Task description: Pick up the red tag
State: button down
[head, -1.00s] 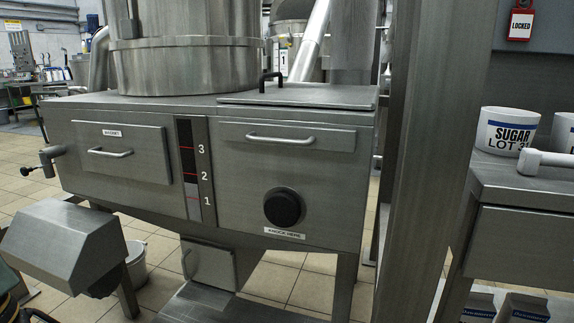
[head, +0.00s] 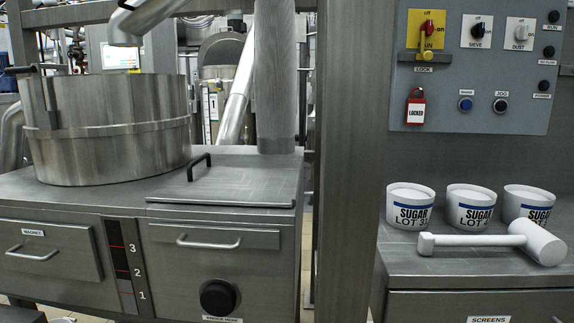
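The red tag (head: 416,108) has a white label reading "LOCKED". It hangs at the lower left of the grey control panel (head: 455,125), below a yellow hasp marked "LOCK" and a red switch (head: 427,29). It looks like a padlock, with a dark loop at its top. My gripper is not in the head view, so whether it is open or shut is hidden.
Below the panel, a steel bench (head: 420,280) bears several white sugar tubs (head: 411,210) and a white mallet (head: 500,241). A steel post (head: 345,160) stands left of the panel. A steel mixer cabinet (head: 70,265) with a round drum (head: 110,140) fills the left.

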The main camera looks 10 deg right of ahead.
aim_at(415, 109)
jog(key=i+z, duration=0.15)
jog(key=z, duration=1.45)
jog(key=j+z, duration=0.1)
jog(key=z, duration=0.2)
jog(key=i+j+z, duration=0.1)
jog(key=z, duration=0.2)
jog(key=i+j, duration=0.1)
jog(key=j, duration=0.15)
jog(key=i+j, duration=0.15)
